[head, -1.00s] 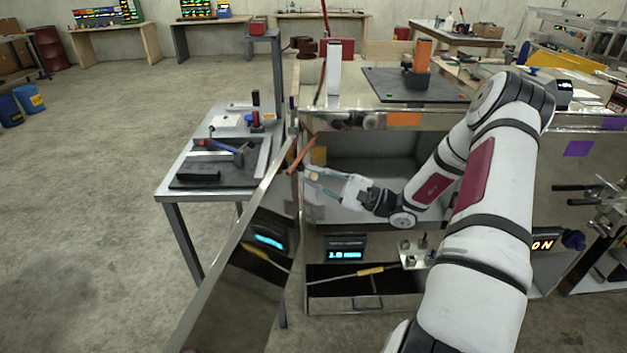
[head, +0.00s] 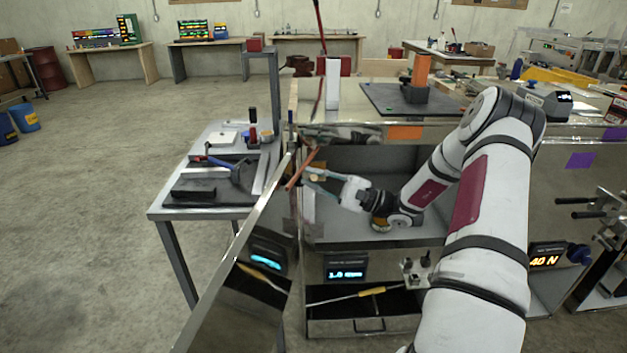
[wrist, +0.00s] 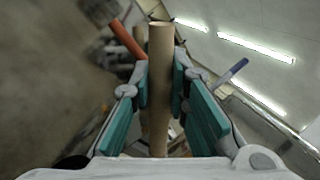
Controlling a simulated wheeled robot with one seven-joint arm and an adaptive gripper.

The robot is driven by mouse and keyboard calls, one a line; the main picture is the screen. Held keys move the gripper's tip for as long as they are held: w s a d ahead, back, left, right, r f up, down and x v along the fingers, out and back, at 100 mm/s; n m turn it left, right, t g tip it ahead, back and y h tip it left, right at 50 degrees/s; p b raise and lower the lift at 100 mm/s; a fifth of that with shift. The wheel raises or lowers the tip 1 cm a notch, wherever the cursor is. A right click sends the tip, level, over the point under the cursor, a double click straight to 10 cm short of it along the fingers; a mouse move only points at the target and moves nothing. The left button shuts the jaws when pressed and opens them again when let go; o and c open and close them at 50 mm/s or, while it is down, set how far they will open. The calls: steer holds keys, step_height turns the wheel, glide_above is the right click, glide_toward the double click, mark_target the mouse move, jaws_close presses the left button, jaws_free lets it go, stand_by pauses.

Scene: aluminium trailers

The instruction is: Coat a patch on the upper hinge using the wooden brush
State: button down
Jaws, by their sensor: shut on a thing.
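My gripper (head: 309,177) is at the left side of the open compartment, beside the tilted metal door (head: 232,250). Its teal fingers are shut on a tan wooden rod, which I take to be the wooden brush (wrist: 158,85). The rod stands between the fingers in the wrist view, and only a small tan end of the brush (head: 318,178) shows in the head view. Its bristles cannot be made out. An orange-brown bar (head: 301,168) slants just left of the fingertips and also shows in the wrist view (wrist: 126,40). I cannot identify the upper hinge for certain.
A side table (head: 215,199) with a hammer (head: 232,165) and other tools stands left of the door. The metal worktop above the compartment carries a dark mat (head: 385,99) and an orange cylinder (head: 421,70). An open drawer (head: 345,327) is below. The floor at left is clear.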

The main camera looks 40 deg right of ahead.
steer(key=shift+w+d+b, duration=0.4)
steer(key=shift+w, duration=0.2)
stand_by(0.6)
steer(key=shift+p, duration=0.3)
stand_by(1.2)
